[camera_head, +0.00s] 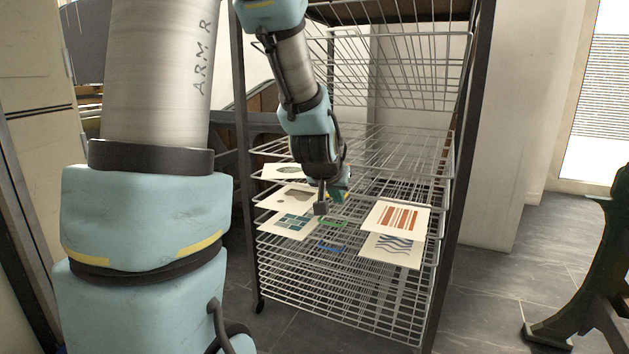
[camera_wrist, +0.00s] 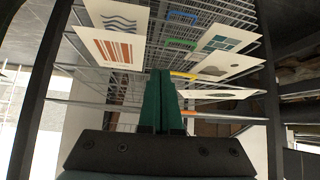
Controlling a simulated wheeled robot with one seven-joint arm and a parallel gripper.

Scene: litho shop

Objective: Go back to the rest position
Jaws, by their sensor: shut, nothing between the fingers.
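My gripper (camera_wrist: 161,100) has green fingers that are closed together with nothing between them. In the head view it (camera_head: 338,192) hangs at the front of a wire drying rack (camera_head: 345,295), near the prints on its left side. In the wrist view the rack's shelves and prints show beyond and around the fingertips. My arm reaches down to the rack from above. The rest position itself is not marked in either view.
On the rack's right lie a red-striped print (camera_head: 396,218) and a blue wavy print (camera_head: 391,249). On its left lie a blue-green grid print (camera_head: 290,224) and others. Green (camera_head: 333,222) and blue clips sit between. Grey floor (camera_head: 500,300) is open at right, beside a dark stand (camera_head: 585,290).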

